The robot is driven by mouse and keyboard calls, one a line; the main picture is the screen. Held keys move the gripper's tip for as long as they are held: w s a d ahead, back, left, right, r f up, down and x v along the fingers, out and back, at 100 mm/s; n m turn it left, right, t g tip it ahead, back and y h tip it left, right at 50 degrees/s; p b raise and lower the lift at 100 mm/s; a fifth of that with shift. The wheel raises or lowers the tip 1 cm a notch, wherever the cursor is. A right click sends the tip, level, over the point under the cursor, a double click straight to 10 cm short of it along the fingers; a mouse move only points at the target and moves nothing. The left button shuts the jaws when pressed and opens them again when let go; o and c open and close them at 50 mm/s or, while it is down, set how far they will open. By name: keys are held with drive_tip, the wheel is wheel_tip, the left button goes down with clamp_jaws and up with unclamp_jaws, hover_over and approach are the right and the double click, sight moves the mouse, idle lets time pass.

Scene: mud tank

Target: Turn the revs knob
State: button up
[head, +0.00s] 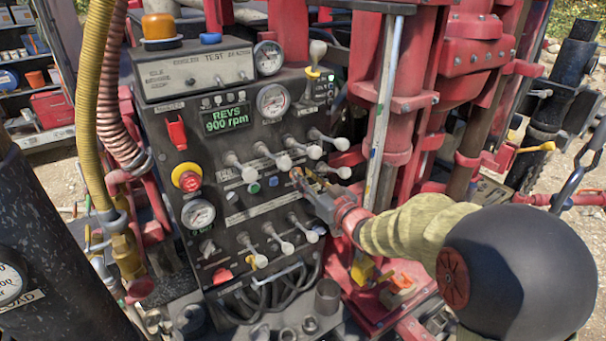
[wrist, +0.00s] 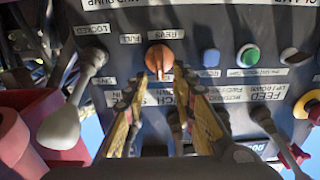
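The revs knob (wrist: 160,58) is orange and round with a ridge across it, under an upside-down REVS label in the wrist view. A FULL label is beside it. In the head view I cannot clearly make it out behind my gripper (head: 304,181). In the wrist view my gripper (wrist: 163,82) is open, with its two yellow-sided fingers apart and their tips just below the knob in the picture. I cannot tell whether either tip touches it. The green display (head: 225,119) reads REVS 900 rpm.
Several pale-knobbed levers (head: 239,169) stick out of the dark panel around my gripper. A grey lever (wrist: 62,125) is left of the fingers in the wrist view. A green button (wrist: 248,56) and a blue button (wrist: 211,57) are right of the knob. A red emergency button (head: 187,178) is further left.

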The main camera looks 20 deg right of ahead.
drive_tip(key=shift+w+a, duration=0.2)
drive_tip(key=shift+w, duration=0.45)
drive_tip(key=c, duration=0.4)
clamp_jaws()
